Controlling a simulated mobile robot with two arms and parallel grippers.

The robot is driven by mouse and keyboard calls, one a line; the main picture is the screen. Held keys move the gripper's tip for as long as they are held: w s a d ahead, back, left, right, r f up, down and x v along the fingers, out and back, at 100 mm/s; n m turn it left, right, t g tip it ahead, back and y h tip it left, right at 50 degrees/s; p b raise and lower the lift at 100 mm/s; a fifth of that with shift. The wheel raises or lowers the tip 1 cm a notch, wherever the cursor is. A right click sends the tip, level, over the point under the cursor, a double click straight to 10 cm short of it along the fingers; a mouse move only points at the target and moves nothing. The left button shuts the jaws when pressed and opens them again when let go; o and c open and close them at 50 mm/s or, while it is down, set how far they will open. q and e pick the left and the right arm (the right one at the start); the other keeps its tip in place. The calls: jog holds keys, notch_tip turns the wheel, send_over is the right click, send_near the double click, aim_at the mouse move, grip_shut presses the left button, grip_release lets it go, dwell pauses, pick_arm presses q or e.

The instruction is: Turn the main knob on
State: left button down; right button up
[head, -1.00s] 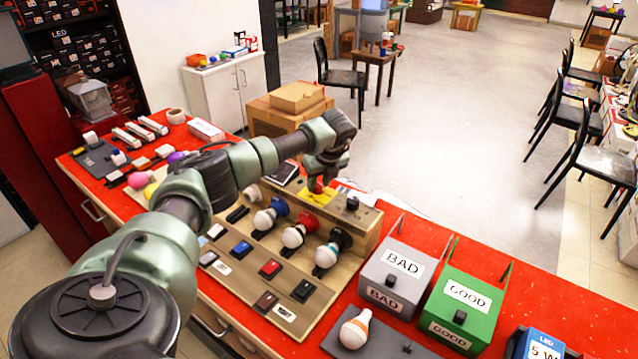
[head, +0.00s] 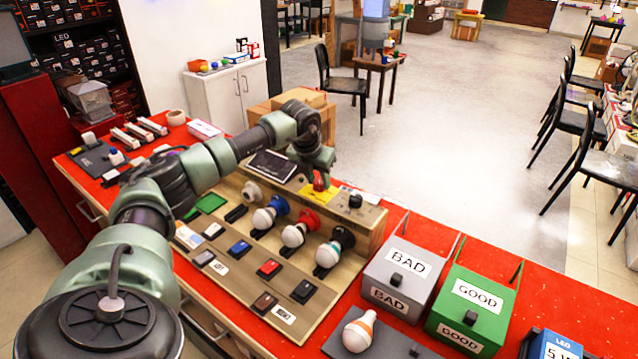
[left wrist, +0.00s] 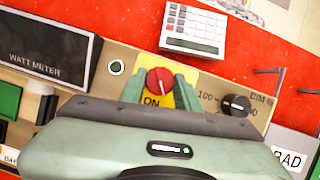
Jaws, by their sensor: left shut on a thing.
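The main knob is a red rotary knob (left wrist: 159,81) on a yellow plate marked ON, set on the top of the wooden test panel (head: 365,222). In the head view the red knob (head: 318,185) shows only in part under my left gripper (head: 317,178). In the left wrist view the green fingers of my left gripper (left wrist: 160,90) stand on either side of the knob, shut on it. The knob's exact turn angle is hard to tell. My right gripper is not in view.
A black dimmer knob (left wrist: 236,104) sits right of the red knob, and a watt meter (left wrist: 45,48) left of it. Several bulbs and switches fill the panel front. A grey BAD box (head: 399,272) and a green GOOD box (head: 467,308) stand to the right.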

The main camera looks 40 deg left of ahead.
pick_arm(q)
jog(key=m+h, duration=0.1)
jog(key=m, duration=0.1)
jog(key=shift+a+m, duration=0.15)
jog(key=shift+m, duration=0.25)
jog(key=shift+r+m+h+b, duration=0.1)
jog(key=shift+m+h+b, duration=0.4)
jog(key=shift+m, duration=1.3)
jog(key=shift+h, duration=0.3)
jog(key=c, duration=1)
grip_release()
jog(key=b+v, duration=0.1)
jog(key=v, duration=0.6)
jog(key=shift+s+a+r, duration=0.1)
jog(key=shift+r, duration=0.25)
